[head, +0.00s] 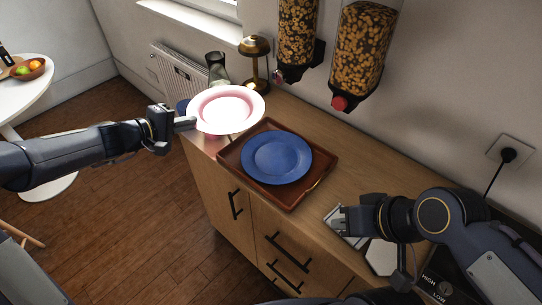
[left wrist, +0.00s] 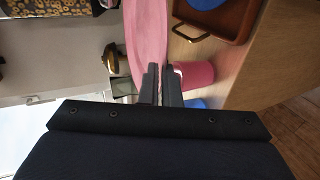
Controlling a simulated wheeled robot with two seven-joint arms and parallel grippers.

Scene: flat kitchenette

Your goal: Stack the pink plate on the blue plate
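The pink plate (head: 228,108) is in the air over the far left part of the counter, to the upper left of the tray, its inside brightly lit. My left gripper (head: 190,123) is shut on its near left rim; in the left wrist view, the plate (left wrist: 147,35) runs down to between the fingers (left wrist: 161,85). The blue plate (head: 276,157) lies face up and empty in the brown tray (head: 322,176); part of it shows in the left wrist view (left wrist: 208,4). My right gripper (head: 340,220) is over the counter's near right part; its finger gap is unclear.
A pink cup-like object (left wrist: 195,74) and a blue object (left wrist: 194,103) stand below the held plate. A brass lamp (head: 255,46) and dark glass vase (head: 217,68) stand behind it. Two dispensers (head: 360,45) hang above the counter. Flat pale items (head: 381,257) lie near my right gripper.

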